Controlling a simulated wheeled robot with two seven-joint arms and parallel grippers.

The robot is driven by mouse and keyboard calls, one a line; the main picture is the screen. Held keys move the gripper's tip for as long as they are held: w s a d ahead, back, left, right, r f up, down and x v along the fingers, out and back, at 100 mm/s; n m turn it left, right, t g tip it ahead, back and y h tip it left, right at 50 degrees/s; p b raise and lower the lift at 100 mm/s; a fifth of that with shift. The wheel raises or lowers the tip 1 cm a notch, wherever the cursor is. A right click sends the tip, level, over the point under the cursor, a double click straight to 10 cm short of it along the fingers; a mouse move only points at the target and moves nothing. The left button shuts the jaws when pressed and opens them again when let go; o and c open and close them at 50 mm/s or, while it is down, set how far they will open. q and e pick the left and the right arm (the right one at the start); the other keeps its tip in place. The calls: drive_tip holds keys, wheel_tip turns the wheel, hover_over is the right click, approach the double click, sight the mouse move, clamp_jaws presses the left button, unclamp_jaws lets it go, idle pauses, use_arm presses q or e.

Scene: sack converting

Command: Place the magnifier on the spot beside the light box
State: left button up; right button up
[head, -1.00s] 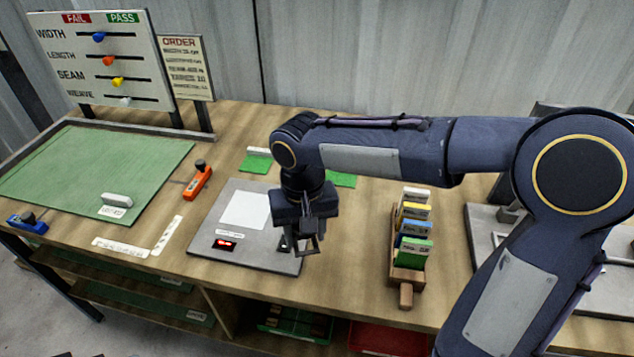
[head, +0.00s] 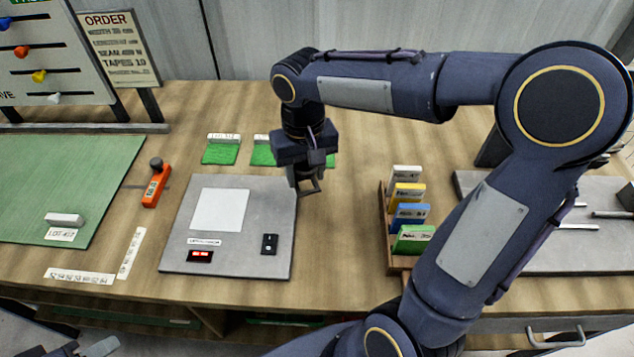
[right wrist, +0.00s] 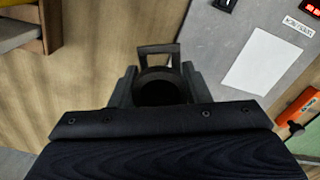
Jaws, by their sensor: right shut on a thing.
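The light box (head: 180,235) is a flat grey plate with a white window (head: 219,210), a small red display and a black switch; part of it shows in the right wrist view (right wrist: 225,50). My right gripper (head: 305,172) is at its right edge, pointing down. It is shut on the magnifier (head: 312,188), a small dark framed piece, which also shows in the right wrist view (right wrist: 158,52). The magnifier appears over bare wood just beside the box; I cannot tell whether it touches the bench. Only dark parts, perhaps of my left gripper (head: 72,350), show at the bottom left.
Green patches with white labels (head: 221,153) lie behind the light box. An orange tool (head: 156,186) lies left of it, near a green mat (head: 60,180). A wooden rack (head: 386,215) of coloured cards stands to the right. Bare wood (head: 340,240) lies between.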

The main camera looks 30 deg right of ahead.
drive_tip(key=d+f, duration=0.1)
drive_tip(key=f, duration=0.1)
drive_tip(key=w+d+f, duration=0.1)
drive_tip(key=d+f, duration=0.1)
drive_tip(key=shift+w, duration=0.15)
drive_tip(key=f, duration=0.3)
drive_tip(key=shift+w+d+f, duration=0.15)
drive_tip(key=shift+d+f, duration=0.05)
drive_tip(key=shift+d, duration=0.1)
drive_tip(key=shift+f, duration=0.3)
drive_tip(key=shift+f, duration=0.1)
drive_tip(key=o, duration=0.7)
